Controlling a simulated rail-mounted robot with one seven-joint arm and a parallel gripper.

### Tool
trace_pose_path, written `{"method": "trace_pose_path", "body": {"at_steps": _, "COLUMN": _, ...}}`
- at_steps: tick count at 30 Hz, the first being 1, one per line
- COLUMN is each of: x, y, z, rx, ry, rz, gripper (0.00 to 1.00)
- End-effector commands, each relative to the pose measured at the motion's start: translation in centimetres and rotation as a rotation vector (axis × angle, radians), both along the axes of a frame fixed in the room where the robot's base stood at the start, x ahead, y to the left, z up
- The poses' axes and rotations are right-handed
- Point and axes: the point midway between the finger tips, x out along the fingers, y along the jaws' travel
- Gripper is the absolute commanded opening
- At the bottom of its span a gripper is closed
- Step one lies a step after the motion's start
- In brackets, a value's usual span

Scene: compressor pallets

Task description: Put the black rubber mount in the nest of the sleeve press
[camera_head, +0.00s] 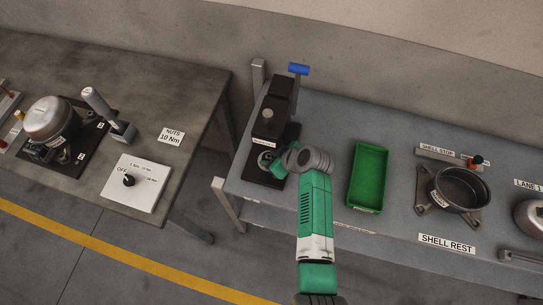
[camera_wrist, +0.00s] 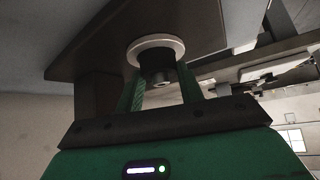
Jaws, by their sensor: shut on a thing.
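The sleeve press (camera_head: 272,118) is a dark upright block with a blue-handled lever, standing at the left end of the grey bench. My arm reaches to the foot of the press, and its grey wrist hides much of my gripper in the head view. In the wrist view my gripper (camera_wrist: 160,85) is shut on a small black cylindrical piece, the rubber mount (camera_wrist: 157,71). A pale round ring (camera_wrist: 155,50) shows right at the mount's far end, by the dark press body. I cannot tell whether the mount is seated in the nest or just touching the ring.
A green tray (camera_head: 385,178) stands right of my arm. Farther right are a round black shell (camera_head: 460,188) on a bracket and a SHELL REST label (camera_head: 447,243). A separate table at left holds a compressor (camera_head: 50,120) and a white switch box (camera_head: 136,182). A gap separates the tables.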

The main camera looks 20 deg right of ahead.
Motion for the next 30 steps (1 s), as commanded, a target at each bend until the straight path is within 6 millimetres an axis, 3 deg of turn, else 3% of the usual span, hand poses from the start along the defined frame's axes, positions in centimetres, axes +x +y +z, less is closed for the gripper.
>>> {"method": "trace_pose_path", "body": {"at_steps": 10, "x": 0.0, "y": 0.0, "z": -0.4, "rx": 0.0, "ry": -0.002, "rz": 0.0, "gripper": 0.11}}
{"method": "trace_pose_path", "body": {"at_steps": 11, "x": 0.0, "y": -0.1, "z": -0.3, "rx": 0.0, "ry": -0.002, "rz": 0.0, "gripper": 0.41}}
{"method": "trace_pose_path", "body": {"at_steps": 14, "x": 0.0, "y": -0.1, "z": -0.2, "rx": 0.0, "ry": -0.002, "rz": 0.0, "gripper": 0.59}}
{"method": "trace_pose_path", "body": {"at_steps": 23, "x": 0.0, "y": -0.1, "z": 0.2, "rx": -0.001, "ry": -0.003, "rz": 0.001, "gripper": 0.59}}
{"method": "trace_pose_path", "body": {"at_steps": 30, "x": -2.9, "y": -1.6, "z": 4.1, "rx": -0.003, "ry": -0.006, "rz": -0.003, "gripper": 0.59}}
